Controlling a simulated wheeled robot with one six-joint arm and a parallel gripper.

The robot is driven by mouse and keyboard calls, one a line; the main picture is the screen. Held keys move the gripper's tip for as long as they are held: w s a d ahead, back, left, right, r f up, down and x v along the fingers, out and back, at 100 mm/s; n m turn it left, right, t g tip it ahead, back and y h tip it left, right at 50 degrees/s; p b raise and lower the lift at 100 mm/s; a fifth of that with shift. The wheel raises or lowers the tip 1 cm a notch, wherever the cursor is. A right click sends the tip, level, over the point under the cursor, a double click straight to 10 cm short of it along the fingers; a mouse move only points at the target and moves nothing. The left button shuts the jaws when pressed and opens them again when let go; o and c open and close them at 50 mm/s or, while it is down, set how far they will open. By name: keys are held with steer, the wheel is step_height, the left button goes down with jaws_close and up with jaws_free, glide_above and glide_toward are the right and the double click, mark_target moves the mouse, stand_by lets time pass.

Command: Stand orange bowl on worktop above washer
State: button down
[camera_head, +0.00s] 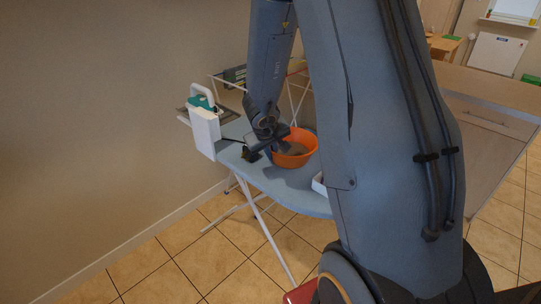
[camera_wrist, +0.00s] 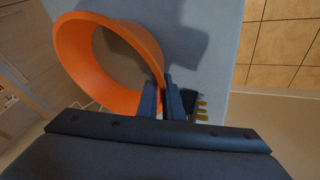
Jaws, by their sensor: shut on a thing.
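The orange bowl (camera_head: 303,155) is at the ironing board (camera_head: 290,188), near its middle, and looks upright in the head view. Whether it rests on the board or is slightly above it I cannot tell. My gripper (camera_head: 268,146) is at the bowl's left side. In the wrist view the orange bowl (camera_wrist: 72,50) shows its open round rim, and my gripper (camera_wrist: 163,88) has its two fingers shut on the bowl's wall. The washer and the worktop above it are not clearly identifiable in these views.
A small dark item with yellow prongs (camera_wrist: 196,105) lies beside my fingers. A drying rack (camera_head: 232,80) stands behind the board. A brown-topped counter (camera_head: 490,88) is at the right, with tiled floor before it.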

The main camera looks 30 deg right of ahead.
steer(key=c, duration=2.3)
jaws_free()
steer(key=shift+f, duration=0.1)
steer(key=o, duration=0.4)
